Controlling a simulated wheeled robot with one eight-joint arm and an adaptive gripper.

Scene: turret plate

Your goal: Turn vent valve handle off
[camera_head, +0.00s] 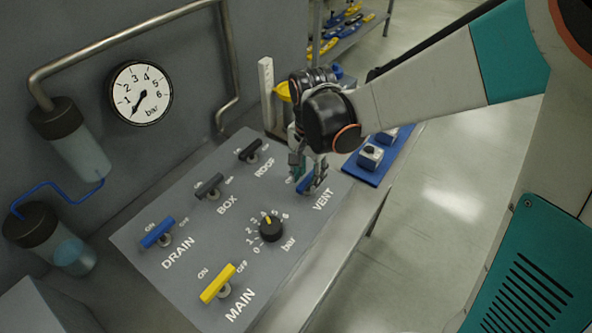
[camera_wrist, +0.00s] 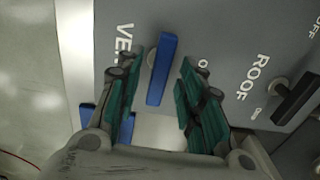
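The vent valve handle is a blue bar (camera_wrist: 162,69) on a round metal stem, next to the partly hidden VENT lettering in the wrist view. In the head view the handle (camera_head: 304,184) is partly hidden by my gripper (camera_head: 309,184). In the wrist view my gripper (camera_wrist: 158,85) is open, with its green-padded fingers on either side of the blue handle. Gaps show between both fingers and the handle. The ON and OFF marks by this handle are largely hidden.
The grey panel (camera_head: 190,275) also carries the blue DRAIN handle (camera_head: 157,232), yellow MAIN handle (camera_head: 218,284), dark BOX handle (camera_head: 209,186), dark ROOF handle (camera_head: 250,150) and black bar knob (camera_head: 271,228). A blue tray (camera_head: 352,170) with small units lies beyond VENT.

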